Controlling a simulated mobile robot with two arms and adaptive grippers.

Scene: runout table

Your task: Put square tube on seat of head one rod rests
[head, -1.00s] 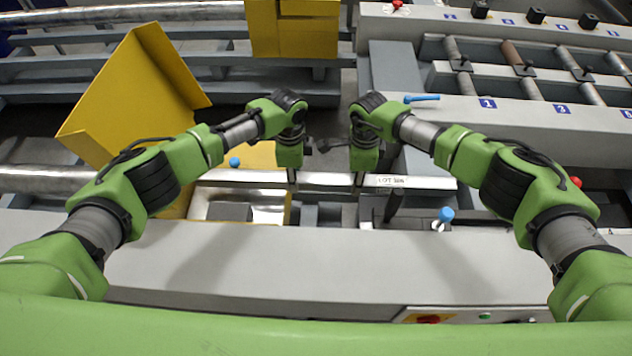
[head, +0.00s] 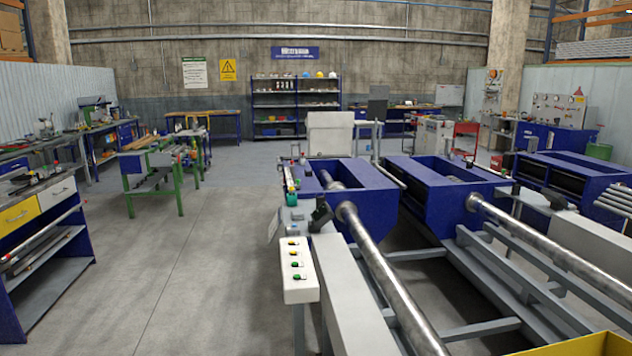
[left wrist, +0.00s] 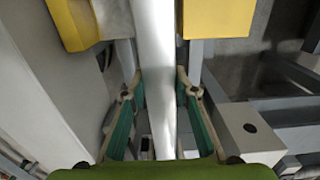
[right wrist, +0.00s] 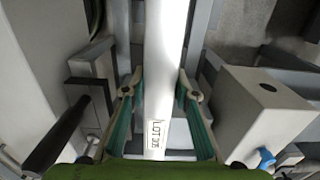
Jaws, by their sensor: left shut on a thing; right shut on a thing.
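The square tube (left wrist: 154,50) is a long, pale metal bar running up the left wrist view between the fingers of my left gripper (left wrist: 154,88), which is shut on it. It also shows in the right wrist view (right wrist: 165,45), with a LOT label near the palm. My right gripper (right wrist: 160,85) is shut on the tube there. Neither gripper nor the tube shows in the head view. The numbered rod rests are out of sight now.
In the left wrist view, yellow sheet metal (left wrist: 218,18) lies beside the tube. In the right wrist view, a black-handled lever (right wrist: 58,135) and a grey block (right wrist: 262,115) flank it. The head view shows blue machines (head: 365,200), a long round bar (head: 390,275) and open floor (head: 190,270).

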